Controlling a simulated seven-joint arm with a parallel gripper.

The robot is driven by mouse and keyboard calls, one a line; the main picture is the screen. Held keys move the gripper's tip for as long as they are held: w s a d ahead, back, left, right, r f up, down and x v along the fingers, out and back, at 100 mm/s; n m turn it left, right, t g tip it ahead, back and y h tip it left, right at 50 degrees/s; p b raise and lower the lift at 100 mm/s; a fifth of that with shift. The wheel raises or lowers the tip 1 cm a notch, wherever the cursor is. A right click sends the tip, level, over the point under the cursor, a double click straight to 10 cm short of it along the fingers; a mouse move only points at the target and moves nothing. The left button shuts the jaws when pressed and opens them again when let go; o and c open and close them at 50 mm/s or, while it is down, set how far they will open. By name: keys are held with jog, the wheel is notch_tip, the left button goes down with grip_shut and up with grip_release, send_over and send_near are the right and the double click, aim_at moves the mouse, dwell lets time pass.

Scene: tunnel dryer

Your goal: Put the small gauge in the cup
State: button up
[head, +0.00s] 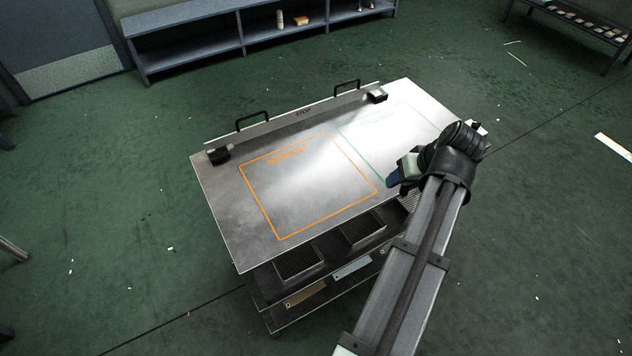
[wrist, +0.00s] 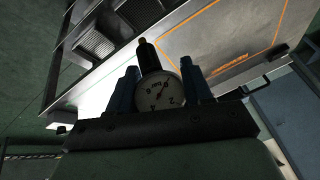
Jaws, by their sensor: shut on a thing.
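The small gauge (wrist: 160,92) shows in the wrist view, with a round white dial, dark markings and a needle, and a dark stem pointing away from my palm. My gripper (wrist: 158,68) is shut on it, with one blue finger on each side of the dial. In the head view my gripper (head: 393,181) is over the right front part of the metal table top (head: 228,215), its blue fingertips pointing left. The gauge cannot be made out there. I cannot identify a cup in either view.
An orange outline (head: 260,206) and a green outline (head: 352,147) mark the table top, whose visible middle is clear. Two black handles (head: 252,121) and (head: 347,86) stand along the back edge. Dark grilles (head: 298,262) lie below the front edge. A shelf (head: 190,55) stands behind.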

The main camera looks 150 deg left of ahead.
jog(key=s+d+n, duration=0.1)
jog(key=s+d, duration=0.3)
jog(key=s, duration=0.1)
jog(key=s+d+n+h, duration=0.1)
jog(key=s+d, duration=0.3)
jog(key=s, duration=0.1)
jog(key=s+d+n, duration=0.2)
jog(key=s+d, duration=0.3)
jog(key=s, duration=0.1)
jog(key=shift+r+h, duration=0.3)
jog(key=shift+m, duration=0.3)
jog(key=shift+s+d+f, duration=0.1)
jog(key=shift+d+f, duration=0.05)
jog(key=shift+f, duration=1.55)
jog(key=shift+s+d+f, duration=0.1)
jog(key=shift+d+f, duration=0.1)
jog(key=shift+f, duration=1.45)
jog(key=shift+d+f, duration=0.15)
jog(key=shift+f, duration=1.55)
jog(key=shift+f, duration=0.1)
jog(key=o, duration=1.2)
jog(key=shift+o, duration=0.2)
